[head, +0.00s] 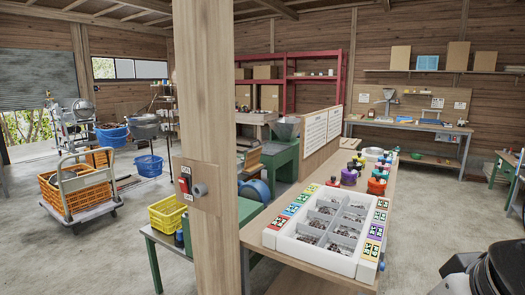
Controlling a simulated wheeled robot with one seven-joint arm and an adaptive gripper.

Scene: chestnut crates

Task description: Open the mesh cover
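I cannot pick out a mesh cover in the head view. Orange crates (75,197) sit on a hand cart at the left, with dark contents in the front one. At this distance I cannot tell whether any cover lies over them. Dark, rounded parts of my arm show in the lower right corner. The fingertips of my gripper are not in the picture.
A wooden post (208,130) stands close in front. A white sorting tray (335,262) with several compartments sits on the bench right of it. A yellow basket (167,215) and blue baskets (149,166) are left of the post. The concrete floor (420,225) at right is clear.

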